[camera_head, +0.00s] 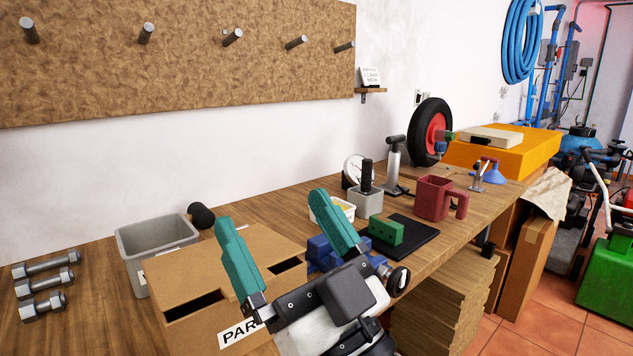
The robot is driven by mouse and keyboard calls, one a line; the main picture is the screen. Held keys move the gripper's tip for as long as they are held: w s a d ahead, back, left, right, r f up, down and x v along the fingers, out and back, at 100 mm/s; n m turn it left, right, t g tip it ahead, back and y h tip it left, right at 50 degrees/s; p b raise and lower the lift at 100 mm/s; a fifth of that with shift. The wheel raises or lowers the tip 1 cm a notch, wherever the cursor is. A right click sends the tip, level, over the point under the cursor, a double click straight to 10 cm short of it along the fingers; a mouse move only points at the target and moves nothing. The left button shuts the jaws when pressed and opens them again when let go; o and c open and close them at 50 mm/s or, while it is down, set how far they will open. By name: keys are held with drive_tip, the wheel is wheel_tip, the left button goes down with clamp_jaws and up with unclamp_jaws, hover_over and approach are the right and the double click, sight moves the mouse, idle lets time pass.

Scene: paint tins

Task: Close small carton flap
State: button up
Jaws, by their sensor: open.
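The small carton (180,268) is a brown cardboard box on the wooden workbench, left of centre, with a white label reading "PAR" on its front. Cardboard covers much of its top. Dark gaps show at the left front and on the right side of the top. I cannot tell exactly how each flap is angled. My gripper (270,209) has two teal fingers spread wide apart, with nothing between them. It is in front of and over the carton in the picture, hiding part of its top and front. I cannot tell whether a finger touches it.
A grey bin (155,243) stands behind the carton, and large bolts (42,284) lie at the left. Blue blocks (322,250), a green block (386,231) on a black mat (420,240) and a red mug (434,198) are at the right. Bare bench shows at the front left.

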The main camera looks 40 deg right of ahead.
drive_tip(key=shift+s+r+p, duration=0.35)
drive_tip(key=shift+s+p, duration=0.4)
drive_tip(key=shift+s+r+p, duration=0.3)
drive_tip(key=shift+s+p, duration=0.5)
drive_tip(key=shift+s+r+p, duration=0.35)
drive_tip(key=shift+s+p, duration=0.4)
